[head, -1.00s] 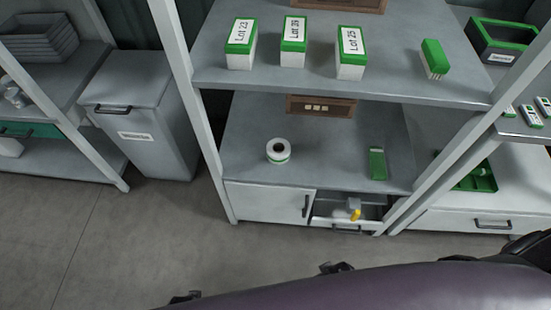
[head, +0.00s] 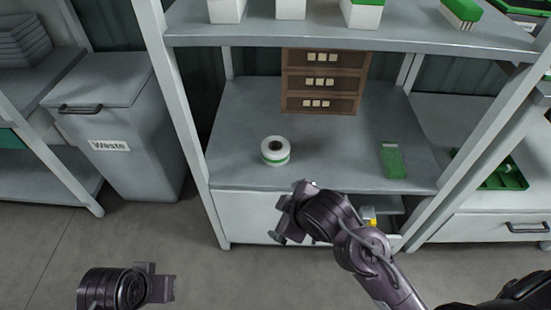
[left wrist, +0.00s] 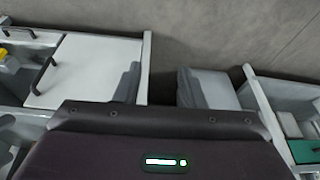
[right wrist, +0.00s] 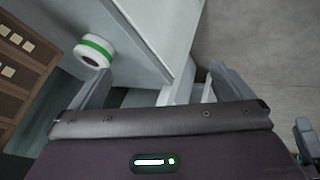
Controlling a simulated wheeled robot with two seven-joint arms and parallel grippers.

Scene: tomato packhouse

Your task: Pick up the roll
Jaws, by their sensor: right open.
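The roll (head: 275,158) is white with a green band and a dark core hole. It stands on the middle shelf, near its front left, and also shows at the upper left of the right wrist view (right wrist: 92,55). My right gripper (head: 285,214) is open and empty, in front of the shelf edge, lower and slightly right of the roll in the picture, not touching it. My left gripper (head: 168,284) is low at the bottom left over the floor, away from the roll. Its fingers stand apart with nothing between them in the left wrist view (left wrist: 158,84).
A brown drawer unit (head: 320,82) stands at the back of the same shelf, and a green item (head: 392,160) lies to the right. The upper shelf (head: 350,35) hangs above the roll. A post (head: 175,100) bounds the left side. A drawer below is open.

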